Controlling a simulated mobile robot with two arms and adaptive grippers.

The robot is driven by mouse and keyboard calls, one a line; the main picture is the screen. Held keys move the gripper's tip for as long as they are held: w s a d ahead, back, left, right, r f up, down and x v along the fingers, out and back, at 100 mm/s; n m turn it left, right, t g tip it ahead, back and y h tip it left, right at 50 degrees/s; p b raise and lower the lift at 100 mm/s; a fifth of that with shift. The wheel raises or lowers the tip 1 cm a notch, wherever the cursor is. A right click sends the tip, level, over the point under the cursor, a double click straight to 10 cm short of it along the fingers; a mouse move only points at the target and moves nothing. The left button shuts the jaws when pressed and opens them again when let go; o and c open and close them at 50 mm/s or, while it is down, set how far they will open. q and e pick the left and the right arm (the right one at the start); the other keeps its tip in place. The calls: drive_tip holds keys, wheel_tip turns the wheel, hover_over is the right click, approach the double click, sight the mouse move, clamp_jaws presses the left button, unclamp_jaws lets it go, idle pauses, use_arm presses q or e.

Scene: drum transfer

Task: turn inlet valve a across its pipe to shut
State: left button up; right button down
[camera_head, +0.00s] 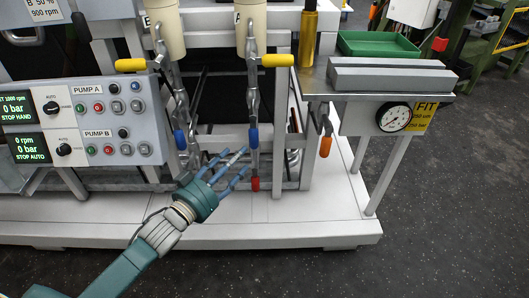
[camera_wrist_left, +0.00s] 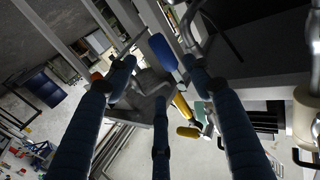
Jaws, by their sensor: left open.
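Below the housing marked A (camera_head: 251,28), a pipe carries a yellow lever (camera_head: 277,60) across it. Lower on this pipe, a blue lever (camera_head: 253,138) hangs along it, with a red handle (camera_head: 255,183) beneath. No label shows which lever is inlet valve a. My left gripper (camera_head: 236,163) is open and empty, its fingers spread just left of the pipe, near the blue and red handles. In the left wrist view a blue lever (camera_wrist_left: 162,52) lies ahead between the spread fingers (camera_wrist_left: 160,85); contact cannot be told. My right gripper is not in view.
Pipe B beside it has a yellow lever (camera_head: 130,65) and a blue lever (camera_head: 180,139). The pump panel (camera_head: 100,120) stands left. An orange handle (camera_head: 326,146) hangs right, near the gauge (camera_head: 394,117) and frame leg. The white base (camera_head: 300,222) is clear in front.

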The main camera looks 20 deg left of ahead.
sight(253, 141)
use_arm(q)
drive_tip(key=b+x, duration=0.1)
drive_tip(key=x, duration=0.9)
drive_tip(key=shift+w+b, duration=0.4)
drive_tip(key=shift+f, duration=0.1)
clamp_jaws()
